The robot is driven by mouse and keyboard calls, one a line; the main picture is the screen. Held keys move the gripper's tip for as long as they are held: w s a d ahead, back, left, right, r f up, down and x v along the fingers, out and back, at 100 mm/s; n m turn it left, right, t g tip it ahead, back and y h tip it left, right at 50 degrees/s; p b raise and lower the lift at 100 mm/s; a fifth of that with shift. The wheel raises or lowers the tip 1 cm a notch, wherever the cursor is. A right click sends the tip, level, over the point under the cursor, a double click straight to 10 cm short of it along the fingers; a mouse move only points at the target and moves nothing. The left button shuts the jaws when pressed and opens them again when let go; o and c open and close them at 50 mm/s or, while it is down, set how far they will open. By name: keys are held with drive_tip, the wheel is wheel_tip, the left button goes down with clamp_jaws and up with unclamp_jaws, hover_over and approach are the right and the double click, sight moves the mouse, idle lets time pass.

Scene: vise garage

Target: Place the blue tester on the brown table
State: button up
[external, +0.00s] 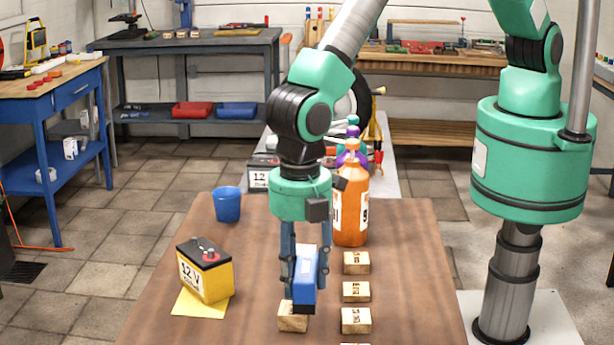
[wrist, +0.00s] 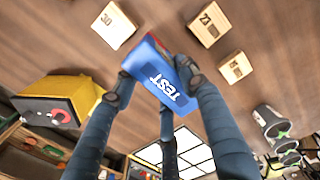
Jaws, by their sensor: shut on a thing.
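The blue tester (external: 303,280) is a blue box held between the fingers of my gripper (external: 305,278). In the wrist view the tester (wrist: 160,75) shows its "TEST" lettering and a red end, with the fingers (wrist: 155,82) closed around it. The brown table (external: 235,270) lies beneath, and its wooden top fills much of the wrist view (wrist: 60,50). The tester is over the near middle of the table, and its lower end overlaps a wooden block (external: 291,318) in the external view. I cannot tell whether it touches the block or the table.
A yellow 12 V battery (external: 205,272) stands on a yellow sheet (external: 190,304) at left. A blue cup (external: 227,205) is behind it. An orange bottle (external: 351,212) stands behind right. Several numbered wooden blocks (external: 356,292) line the right side. Bare tabletop lies between battery and gripper.

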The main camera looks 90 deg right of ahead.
drive_tip(key=shift+w+a, duration=0.1)
drive_tip(key=shift+a, duration=0.05)
drive_tip(key=w+a, duration=0.3)
drive_tip(key=w+a+f, duration=0.1)
drive_tip(key=w+a, duration=0.7)
drive_tip(key=shift+a+f, duration=0.1)
drive_tip(key=shift+f, duration=0.1)
idle(0.5)
drive_tip(key=shift+f, duration=0.1)
drive_tip(key=shift+f, duration=1.65)
drive_tip(key=shift+f+b, duration=0.15)
drive_tip(key=shift+b, duration=0.25)
drive_tip(key=o, duration=1.3)
wheel_tip(320, 180, up, 12)
drive_tip(key=shift+r+p, duration=0.15)
drive_tip(key=shift+p, duration=0.2)
